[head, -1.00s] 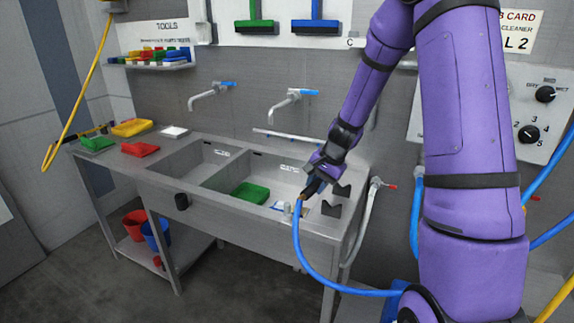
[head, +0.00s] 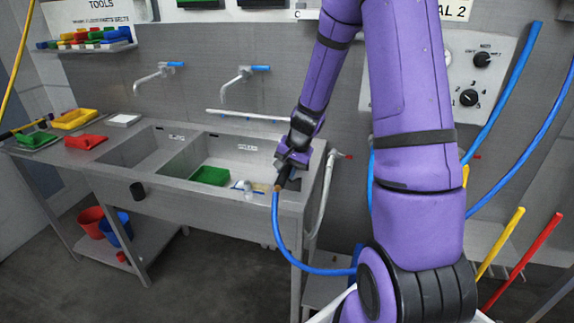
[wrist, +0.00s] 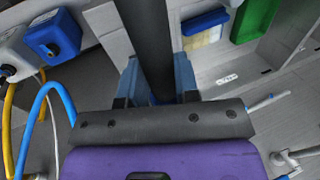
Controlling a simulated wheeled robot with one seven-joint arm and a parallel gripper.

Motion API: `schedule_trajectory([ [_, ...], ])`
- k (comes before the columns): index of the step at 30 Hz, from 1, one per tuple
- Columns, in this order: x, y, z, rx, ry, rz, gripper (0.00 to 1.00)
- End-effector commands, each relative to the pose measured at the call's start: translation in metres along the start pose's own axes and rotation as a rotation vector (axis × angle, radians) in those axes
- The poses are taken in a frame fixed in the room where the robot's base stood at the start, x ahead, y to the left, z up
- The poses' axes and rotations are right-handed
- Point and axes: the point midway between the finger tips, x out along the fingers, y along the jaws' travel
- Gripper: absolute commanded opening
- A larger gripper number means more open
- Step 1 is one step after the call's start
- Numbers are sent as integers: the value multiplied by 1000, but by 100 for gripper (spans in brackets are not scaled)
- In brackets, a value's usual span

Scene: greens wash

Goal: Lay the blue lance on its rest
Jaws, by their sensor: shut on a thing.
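My gripper (head: 285,176) is shut on the blue lance, whose dark tube (head: 281,180) shows below the jaws at the sink bench's right end. A blue hose (head: 276,222) hangs from the tube's brownish end and loops down to the right. In the wrist view the dark tube (wrist: 147,38) runs up between the blue-grey fingers of the gripper (wrist: 160,85). The black notched rest is hidden behind my gripper and arm in the head view, and I cannot make it out in the wrist view. I cannot tell whether the lance touches it.
The steel sink bench (head: 225,196) has two basins; a green tray (head: 210,175) lies in the right one. Taps (head: 240,80) and a white pipe (head: 247,115) are behind. A control panel (head: 478,78) and hanging blue hoses are at right. The floor in front is clear.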

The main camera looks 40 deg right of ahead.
Motion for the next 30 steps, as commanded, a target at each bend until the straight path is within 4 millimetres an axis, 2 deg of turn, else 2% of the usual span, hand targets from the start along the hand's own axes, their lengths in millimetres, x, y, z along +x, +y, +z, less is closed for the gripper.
schedule_trajectory([
  [18,50,17,2,2,-2,1,21],
  [30,63,21,2,1,0,0,21],
])
